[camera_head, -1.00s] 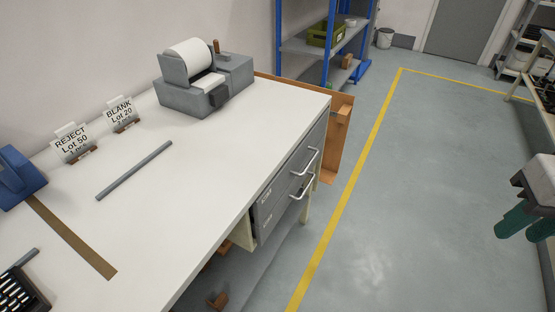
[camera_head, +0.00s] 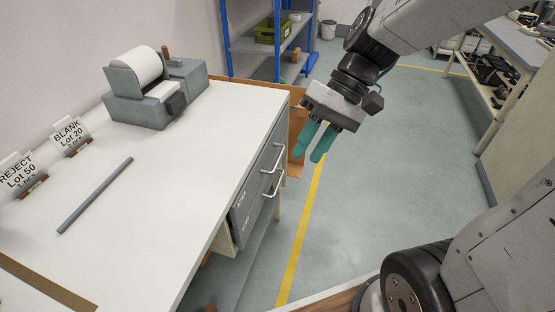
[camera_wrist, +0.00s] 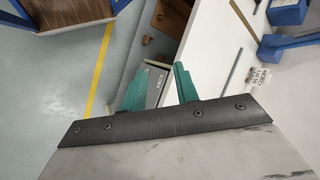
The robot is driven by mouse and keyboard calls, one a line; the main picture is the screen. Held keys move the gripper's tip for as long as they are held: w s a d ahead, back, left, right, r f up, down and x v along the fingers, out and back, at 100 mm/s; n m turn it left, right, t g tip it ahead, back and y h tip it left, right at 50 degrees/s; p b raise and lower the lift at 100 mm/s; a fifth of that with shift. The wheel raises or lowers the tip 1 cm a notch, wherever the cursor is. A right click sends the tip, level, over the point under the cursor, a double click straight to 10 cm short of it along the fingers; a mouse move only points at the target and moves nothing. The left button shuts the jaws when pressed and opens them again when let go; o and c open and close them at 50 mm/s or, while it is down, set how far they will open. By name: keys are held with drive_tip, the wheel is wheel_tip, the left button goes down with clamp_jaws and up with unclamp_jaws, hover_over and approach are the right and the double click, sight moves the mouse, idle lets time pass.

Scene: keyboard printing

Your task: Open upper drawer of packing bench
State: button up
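The packing bench (camera_head: 160,175) has a white top and a grey drawer unit under its right end. The upper drawer (camera_head: 257,178) is shut, with a silver bar handle (camera_head: 279,158). The lower drawer (camera_head: 254,214) is also shut, with its own handle (camera_head: 272,184). My gripper (camera_head: 308,155) has teal fingers pointing down, in the picture just right of the upper handle and apart from it. In the wrist view my gripper (camera_wrist: 157,75) is open and empty. Part of the grey drawer unit (camera_wrist: 153,88) shows between the fingers there; no handle can be made out.
A label printer (camera_head: 150,90), a grey bar (camera_head: 95,195) and lot signs (camera_head: 70,135) stand or lie on the bench top. A blue shelf (camera_head: 275,45) stands behind. Another bench (camera_head: 520,45) is at the right. The floor (camera_head: 400,150) beside the drawers is clear.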

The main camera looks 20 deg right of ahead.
drive_tip(key=w+f+m+y, duration=0.1)
drive_tip(key=w+f+y, duration=0.4)
drive_tip(key=w, duration=0.4)
drive_tip(key=m+t+y, duration=0.1)
drive_tip(key=m+t, duration=0.6)
drive_tip(key=t, duration=0.4)
approach(279, 158)
drive_tip(key=w+a+f, duration=0.1)
drive_tip(key=w+a, duration=0.1)
drive_tip(key=x, duration=0.7)
drive_tip(key=shift+s+a+f, duration=0.1)
drive_tip(key=shift+a+f, duration=0.1)
drive_tip(key=shift+a, duration=0.1)
clamp_jaws()
